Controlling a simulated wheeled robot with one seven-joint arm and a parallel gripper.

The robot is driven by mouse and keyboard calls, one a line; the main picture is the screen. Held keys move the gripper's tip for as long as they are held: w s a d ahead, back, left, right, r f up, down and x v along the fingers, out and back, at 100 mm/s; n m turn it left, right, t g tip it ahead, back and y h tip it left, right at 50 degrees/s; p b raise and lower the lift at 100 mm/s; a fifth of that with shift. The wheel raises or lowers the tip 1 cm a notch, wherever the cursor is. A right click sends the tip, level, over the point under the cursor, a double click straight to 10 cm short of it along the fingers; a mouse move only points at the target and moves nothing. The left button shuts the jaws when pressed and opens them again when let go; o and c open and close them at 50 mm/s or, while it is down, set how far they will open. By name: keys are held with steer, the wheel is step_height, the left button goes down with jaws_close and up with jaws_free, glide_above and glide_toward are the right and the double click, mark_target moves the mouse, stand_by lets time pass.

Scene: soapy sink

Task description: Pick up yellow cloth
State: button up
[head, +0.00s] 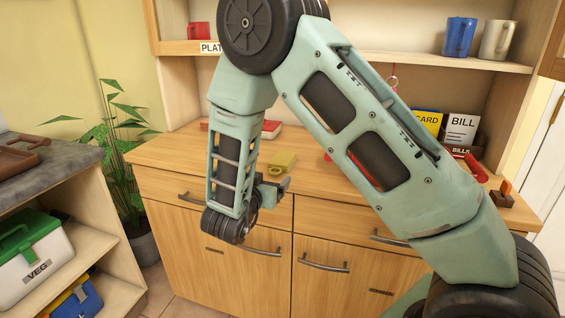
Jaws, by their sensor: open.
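A small yellow thing, which looks like the yellow cloth (282,161), lies on the wooden counter (180,152) near the middle of the head view. My gripper (275,186) is open, in front of the counter's front edge and just below the cloth in the picture. It appears apart from the cloth. My wrist hides part of the gripper, and the space between the fingers is hard to make out.
A red book (271,128) lies behind the cloth. My arm hides much of the counter's middle. A yellow card (428,120) and a white bill card (460,128) stand at the right. A blue mug (459,37) is on the shelf above. A plant (118,150) stands left.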

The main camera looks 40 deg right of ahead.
mark_target(277, 166)
steer(key=p+x, duration=0.1)
steer(key=x, duration=1)
steer(key=shift+w+d+r, duration=0.1)
steer(key=shift+w+d, duration=0.05)
steer(key=shift+w, duration=0.15)
steer(key=c, duration=1.1)
